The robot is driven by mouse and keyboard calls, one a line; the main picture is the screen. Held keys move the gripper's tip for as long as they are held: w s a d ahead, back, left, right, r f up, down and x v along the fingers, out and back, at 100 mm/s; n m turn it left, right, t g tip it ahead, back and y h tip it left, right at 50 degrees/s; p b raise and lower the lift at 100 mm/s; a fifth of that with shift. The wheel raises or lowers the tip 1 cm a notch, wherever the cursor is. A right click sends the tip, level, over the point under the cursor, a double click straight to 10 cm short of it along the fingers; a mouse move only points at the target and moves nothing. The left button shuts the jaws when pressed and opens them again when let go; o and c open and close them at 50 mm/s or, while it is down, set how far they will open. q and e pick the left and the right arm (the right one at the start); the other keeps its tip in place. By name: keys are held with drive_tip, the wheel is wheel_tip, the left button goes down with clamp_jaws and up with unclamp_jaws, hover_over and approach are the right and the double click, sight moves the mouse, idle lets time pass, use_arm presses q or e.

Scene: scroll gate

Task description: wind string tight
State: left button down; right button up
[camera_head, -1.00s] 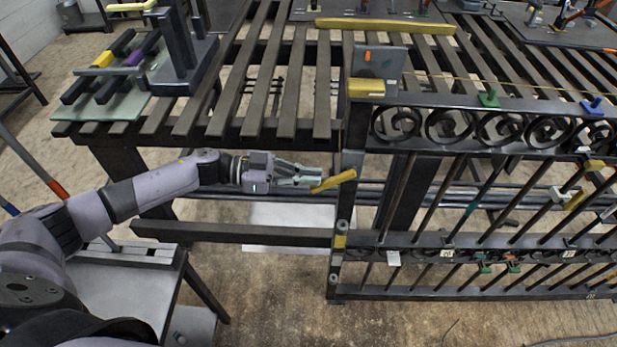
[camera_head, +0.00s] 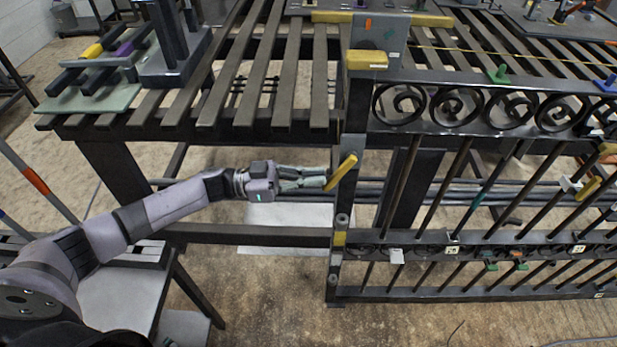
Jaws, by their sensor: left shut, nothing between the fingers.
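A thin yellow string (camera_head: 490,51) runs right from a grey upright plate (camera_head: 379,40) on top of the gate frame. A yellow lever (camera_head: 341,172) sits on the gate's end post, tilted steeply with its upper end to the right. My left gripper (camera_head: 322,183) reaches in from the left, pointing right. It is shut with nothing held. Its fingertips are at the lever's lower left end; I cannot tell whether they touch it. Whether the string is slack or tight is hard to tell. My right gripper is not in view.
The dark gate (camera_head: 460,195) with scrolls and slanting bars fills the right. A slatted table (camera_head: 253,80) stands behind and above my left arm. A green board with dark blocks (camera_head: 90,98) lies on its left end. Open floor is in front.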

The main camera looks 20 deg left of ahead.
sight(324, 187)
use_arm(q)
drive_tip(key=shift+w+d+f, duration=0.2)
drive_tip(key=shift+d+f, duration=0.55)
drive_tip(key=shift+f, duration=0.05)
drive_tip(key=shift+w+d+f, duration=0.25)
drive_tip(key=shift+d+f, duration=0.3)
drive_tip(key=shift+d, duration=0.2)
